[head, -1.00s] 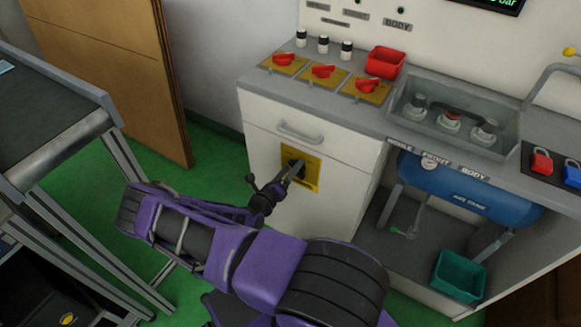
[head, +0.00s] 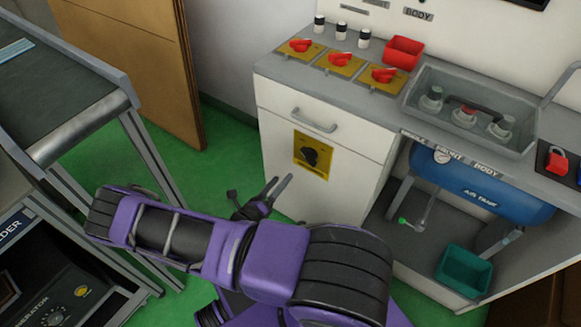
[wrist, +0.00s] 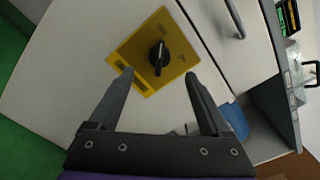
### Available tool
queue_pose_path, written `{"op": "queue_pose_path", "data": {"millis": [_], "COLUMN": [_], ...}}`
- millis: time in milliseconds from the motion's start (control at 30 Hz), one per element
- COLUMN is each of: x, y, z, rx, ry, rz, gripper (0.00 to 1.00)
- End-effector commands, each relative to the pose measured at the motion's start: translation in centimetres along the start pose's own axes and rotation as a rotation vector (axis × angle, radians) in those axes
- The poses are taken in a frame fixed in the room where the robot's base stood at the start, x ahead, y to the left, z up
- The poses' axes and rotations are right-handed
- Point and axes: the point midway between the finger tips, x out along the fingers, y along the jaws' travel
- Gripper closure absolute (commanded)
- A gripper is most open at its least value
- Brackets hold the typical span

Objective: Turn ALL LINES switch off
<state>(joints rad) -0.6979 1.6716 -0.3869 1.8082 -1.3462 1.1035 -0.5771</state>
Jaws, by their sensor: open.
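A black rotary switch (head: 311,156) sits on a yellow plate (head: 300,160) on the front of the white cabinet, below a grey drawer handle. In the wrist view the black knob (wrist: 158,58) shows on its yellow plate (wrist: 125,47), between and beyond my fingertips. Its pointer lies roughly upright in that view; the plate's lettering is too small to read. My gripper (head: 282,184) is open and empty, in front of the cabinet, below and left of the plate in the head view. In the wrist view my gripper (wrist: 158,75) has both fingers apart, with nothing between them.
Three red knobs on yellow plates (head: 340,64) and a red bin (head: 403,52) stand on the grey counter. A blue air tank (head: 480,188) and a green bin (head: 465,268) are at the right. A grey conveyor table (head: 60,105) stands at the left.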

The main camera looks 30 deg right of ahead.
Motion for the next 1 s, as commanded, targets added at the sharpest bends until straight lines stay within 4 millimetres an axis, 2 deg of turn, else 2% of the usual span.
{"op": "queue_pose_path", "data": {"millis": [100,300,867,1000], "x": [-2.1,-3.7,-3.9,-3.6], "y": [0.0,0.0,0.0,-0.7], "z": [0.0,0.0,0.0,1.3], "rx": [0.000,0.000,0.001,0.080], "ry": [0.000,0.000,0.001,0.044], "rz": [0.002,0.000,-0.001,-0.023], "gripper": [0.18,0.18,0.18,0.18]}}
